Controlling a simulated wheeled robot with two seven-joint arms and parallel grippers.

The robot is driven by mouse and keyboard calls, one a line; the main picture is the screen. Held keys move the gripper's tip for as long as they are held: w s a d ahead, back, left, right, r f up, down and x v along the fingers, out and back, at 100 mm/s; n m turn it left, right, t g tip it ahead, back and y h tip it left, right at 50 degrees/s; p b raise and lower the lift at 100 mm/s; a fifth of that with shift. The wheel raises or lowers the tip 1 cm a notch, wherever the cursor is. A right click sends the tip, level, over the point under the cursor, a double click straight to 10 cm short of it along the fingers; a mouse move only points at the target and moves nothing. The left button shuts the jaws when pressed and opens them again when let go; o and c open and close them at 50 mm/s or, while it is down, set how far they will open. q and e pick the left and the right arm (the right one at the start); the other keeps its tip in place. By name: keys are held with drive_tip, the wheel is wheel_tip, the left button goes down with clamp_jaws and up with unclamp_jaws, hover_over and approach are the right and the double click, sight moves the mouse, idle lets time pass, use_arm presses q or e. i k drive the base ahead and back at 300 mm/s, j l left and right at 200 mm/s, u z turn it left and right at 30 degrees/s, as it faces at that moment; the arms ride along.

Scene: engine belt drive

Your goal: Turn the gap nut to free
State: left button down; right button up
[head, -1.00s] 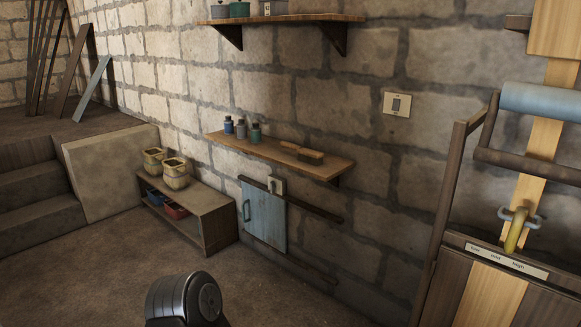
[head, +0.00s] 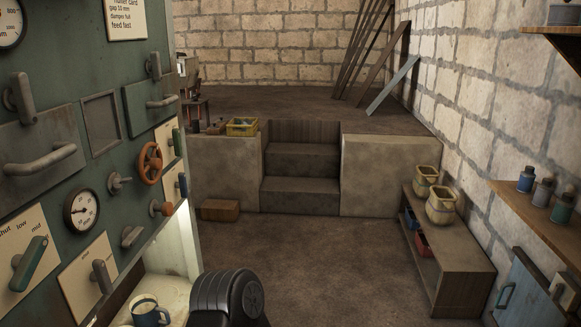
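A green machine panel (head: 75,150) fills the left of the head view. It carries several controls: an orange handwheel (head: 150,163), a small orange knob (head: 160,208), a grey T-shaped knob (head: 120,183) and another grey knob (head: 131,236). I cannot tell which of these, if any, is the gap nut; no "free" marking is readable. A card (head: 127,18) at the top reads partly "gap 10 mm" and "feed fast". Neither gripper is in view; only a dark rounded part of my own arm shows at the bottom.
A lever plate (head: 40,240) marked "shut low mid" and a gauge (head: 81,211) are on the panel. A mug (head: 147,312) stands below it.

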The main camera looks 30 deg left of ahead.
sight(117, 183)
drive_tip(key=i+j+u, duration=0.1)
drive_tip(key=i, duration=0.8)
drive_tip(key=i+j+u, duration=0.1)
drive_tip(key=i, duration=0.8)
drive_tip(key=i+j+z, duration=0.15)
drive_tip(key=i+z, duration=0.2)
drive_tip(key=i, duration=0.8)
drive_tip(key=u, duration=3.25)
